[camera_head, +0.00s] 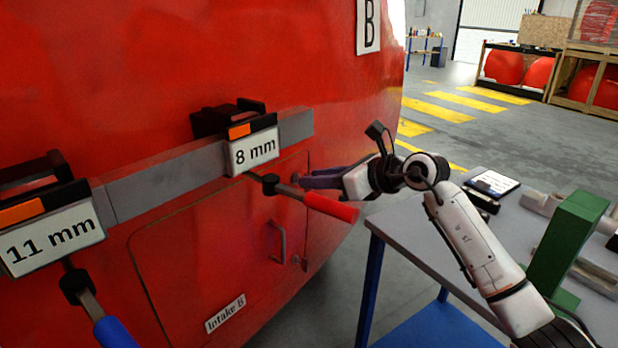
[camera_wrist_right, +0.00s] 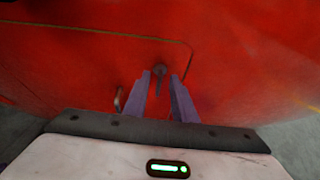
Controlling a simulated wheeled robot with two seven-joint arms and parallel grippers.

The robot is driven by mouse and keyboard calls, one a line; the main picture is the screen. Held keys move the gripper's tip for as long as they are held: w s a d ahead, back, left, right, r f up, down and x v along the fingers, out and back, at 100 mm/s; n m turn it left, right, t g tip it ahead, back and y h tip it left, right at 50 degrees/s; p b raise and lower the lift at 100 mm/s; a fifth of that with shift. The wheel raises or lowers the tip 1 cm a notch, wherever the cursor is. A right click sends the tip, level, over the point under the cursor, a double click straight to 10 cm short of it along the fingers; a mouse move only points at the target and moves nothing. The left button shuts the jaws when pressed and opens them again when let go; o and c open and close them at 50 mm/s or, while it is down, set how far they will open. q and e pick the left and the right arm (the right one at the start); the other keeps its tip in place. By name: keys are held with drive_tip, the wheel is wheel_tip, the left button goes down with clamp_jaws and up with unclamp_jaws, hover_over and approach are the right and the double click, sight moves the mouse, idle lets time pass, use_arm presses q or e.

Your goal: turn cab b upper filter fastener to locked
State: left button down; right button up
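The upper filter fastener (camera_wrist_right: 160,71) is a small dark knob near the upper corner of the Intake B hatch (camera_head: 205,250) on the red cab nose. In the right wrist view it sits between the far ends of my right gripper's purple fingers (camera_wrist_right: 160,80), with a gap on each side. That gripper (camera_head: 305,181) is open and points at the hatch's upper right corner in the head view. I cannot tell whether the fingers touch the fastener. A lower fastener (camera_head: 295,260) shows below. My left gripper is out of view.
A grey rail (camera_head: 160,180) carries holders marked 8 mm (camera_head: 255,150) and 11 mm (camera_head: 52,240). A red-handled tool (camera_head: 331,207) hangs just below my right gripper; a blue-handled one (camera_head: 114,331) is at lower left. A grey table (camera_head: 405,228) stands under my right arm.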

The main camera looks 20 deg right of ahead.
drive_tip(key=shift+x, duration=1.3)
clamp_jaws()
